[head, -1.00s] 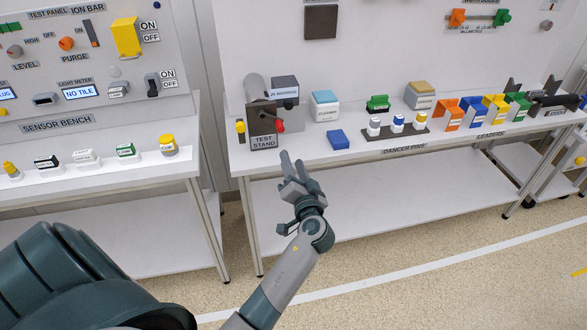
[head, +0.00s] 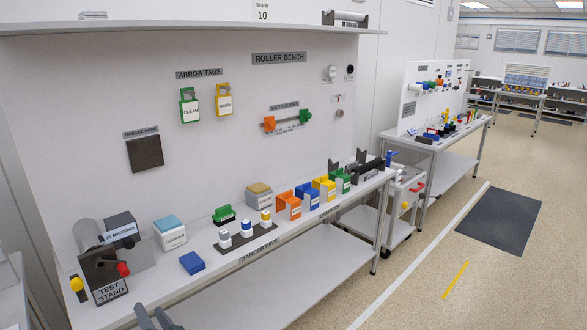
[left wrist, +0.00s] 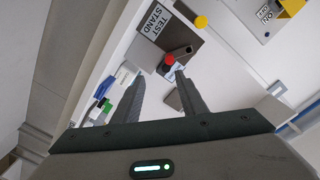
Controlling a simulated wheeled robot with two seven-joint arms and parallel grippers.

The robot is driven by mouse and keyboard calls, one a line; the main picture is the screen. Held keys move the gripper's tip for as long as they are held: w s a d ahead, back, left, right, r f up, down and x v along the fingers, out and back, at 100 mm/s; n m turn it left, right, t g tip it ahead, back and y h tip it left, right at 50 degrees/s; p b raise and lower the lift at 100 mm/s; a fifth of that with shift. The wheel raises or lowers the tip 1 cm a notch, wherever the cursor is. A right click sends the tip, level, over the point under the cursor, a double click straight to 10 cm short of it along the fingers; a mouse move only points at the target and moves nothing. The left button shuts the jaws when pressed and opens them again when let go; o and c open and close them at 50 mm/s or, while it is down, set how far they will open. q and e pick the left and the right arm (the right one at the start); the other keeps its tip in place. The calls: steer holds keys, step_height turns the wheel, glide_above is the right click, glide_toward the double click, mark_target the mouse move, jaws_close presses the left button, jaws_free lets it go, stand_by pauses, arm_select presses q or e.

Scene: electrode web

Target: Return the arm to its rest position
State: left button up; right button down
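My left gripper (head: 152,315) shows at the bottom edge of the head view, in front of the roller bench, with only its finger ends in the picture. In the left wrist view its two fingers (left wrist: 160,76) stand apart, with nothing held between them. Beyond them lies the test stand (left wrist: 157,24) with its red knob (left wrist: 169,60) and yellow knob (left wrist: 200,22). The test stand (head: 109,290) also shows at the near left end of the bench in the head view. My right gripper is in neither view.
The roller bench (head: 300,240) carries a blue block (head: 192,263), a rack of danger pins (head: 246,238) and several coloured leaders (head: 314,195). A cart (head: 400,210) and another bench (head: 450,148) stand beyond. The floor at right is open, with a dark mat (head: 499,221).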

arm_select(q)
steer(key=s+d+f+m+g+h, duration=0.1)
steer(key=s+d+f+h, duration=0.15)
steer(key=f, duration=0.75)
steer(key=s+d+f+m+g+h, duration=0.1)
steer(key=s+d+f+m+h, duration=0.15)
steer(key=f, duration=0.75)
steer(key=s+d+f+m+g+h, duration=0.1)
steer(key=d+f+h, duration=0.15)
steer(key=f, duration=0.85)
steer(key=s+d+f+g+h, duration=0.2)
steer(key=s+d+f, duration=0.1)
steer(key=s+f, duration=0.8)
steer(key=s+d+f+g+h, duration=0.1)
steer(key=s+f, duration=0.5)
steer(key=s, duration=0.7)
steer(key=s+d+f+n+g+h, duration=0.1)
steer(key=s+f+g, duration=0.2)
steer(key=s+f, duration=0.4)
steer(key=s+d+f+n+g+h, duration=0.1)
steer(key=s+f, duration=0.5)
steer(key=s, duration=1.3)
steer(key=shift+d+f+g, duration=0.2)
steer(key=shift+d+g, duration=0.05)
steer(key=shift+g, duration=0.35)
steer(key=shift+w, duration=0.15)
